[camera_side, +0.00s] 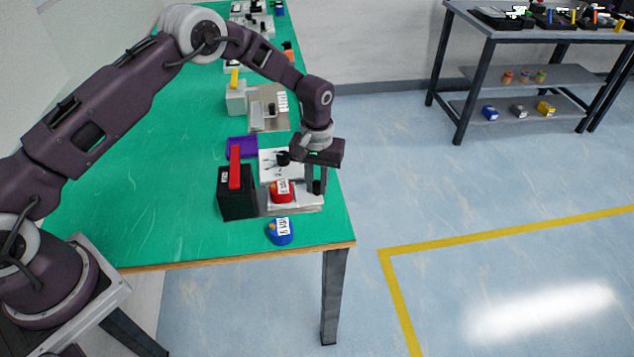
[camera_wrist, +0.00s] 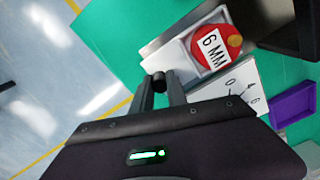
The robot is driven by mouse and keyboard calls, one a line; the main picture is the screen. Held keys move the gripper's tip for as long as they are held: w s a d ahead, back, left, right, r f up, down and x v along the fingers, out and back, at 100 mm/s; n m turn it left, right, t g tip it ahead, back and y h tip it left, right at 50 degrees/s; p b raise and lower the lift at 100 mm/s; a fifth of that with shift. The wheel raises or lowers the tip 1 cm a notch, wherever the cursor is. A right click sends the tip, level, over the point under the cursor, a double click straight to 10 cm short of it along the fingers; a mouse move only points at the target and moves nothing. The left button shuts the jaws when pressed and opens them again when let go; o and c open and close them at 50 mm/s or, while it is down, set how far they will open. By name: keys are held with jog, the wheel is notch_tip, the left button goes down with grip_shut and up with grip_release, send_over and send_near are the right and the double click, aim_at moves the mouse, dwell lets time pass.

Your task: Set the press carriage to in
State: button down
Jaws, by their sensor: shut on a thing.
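The press has a black body (camera_side: 237,200) with a red lever (camera_side: 235,168) standing up on it. Its white carriage (camera_side: 308,203) sits to the right of the body, with a strip of bare grey base (camera_side: 262,206) between them. A red round piece (camera_side: 282,193) rests on the carriage. In the wrist view the red piece (camera_wrist: 211,50) has a label reading 6 MM. My gripper (camera_side: 316,187) points down at the carriage's right end. It is shut on a small dark knob (camera_wrist: 158,80), which shows between the fingertips in the wrist view.
A blue labelled piece (camera_side: 280,232) lies on the green table near its front edge. A white dial panel (camera_side: 268,163) and a purple tray (camera_side: 241,147) lie just behind the press. A grey machine (camera_side: 236,98) stands farther back. The table's right edge is close to my gripper.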

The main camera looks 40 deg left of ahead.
aim_at(279, 187)
jog(key=s+a, duration=0.6)
jog(key=shift+s+a, duration=0.15)
jog(key=shift+a, duration=0.1)
jog(key=c, duration=1.3)
grip_release()
